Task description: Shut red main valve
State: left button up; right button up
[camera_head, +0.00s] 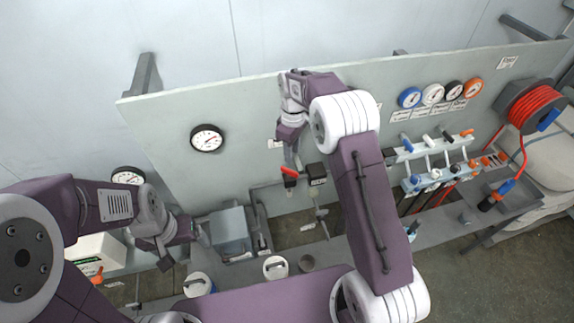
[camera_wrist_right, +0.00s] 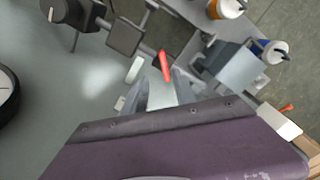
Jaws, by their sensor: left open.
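The red valve handle (camera_head: 289,171) is a short red lever on the panel's pipework, just below my right gripper (camera_head: 291,152) in the head view. In the right wrist view, the red handle (camera_wrist_right: 164,65) lies at the ends of my right gripper's fingers (camera_wrist_right: 162,88). The fingers look apart, with the handle at or just beyond their tips; I cannot tell whether they touch it. My left gripper (camera_head: 185,249) is open and empty, low at the left near the grey box, away from the valve.
A round gauge (camera_head: 207,138) is on the panel. At right are several coloured gauges, a manifold (camera_head: 436,160) and a red hose reel (camera_head: 536,107). Dark pipework surrounds the valve.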

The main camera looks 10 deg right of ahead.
aim_at(289, 170)
jog(key=f, duration=0.2)
jog(key=a+f+p, duration=0.1)
jog(key=f, duration=0.1)
jog(key=f+p, duration=0.1)
jog(key=f, duration=0.1)
jog(key=shift+s+a, duration=0.2)
jog(key=shift+a, duration=0.1)
jog(key=shift+w+d+f+p, duration=0.15)
jog(key=shift+f+p, duration=0.3)
jog(key=shift+f, duration=0.55)
jog(key=shift+d+f, duration=0.2)
jog(key=shift+d, duration=0.15)
jog(key=shift+a+r, duration=0.1)
jog(key=shift+a, duration=0.15)
grip_shut()
pick_arm(q)
jog(key=r, duration=0.1)
jog(key=a+r, duration=0.1)
jog(key=shift+r, duration=0.4)
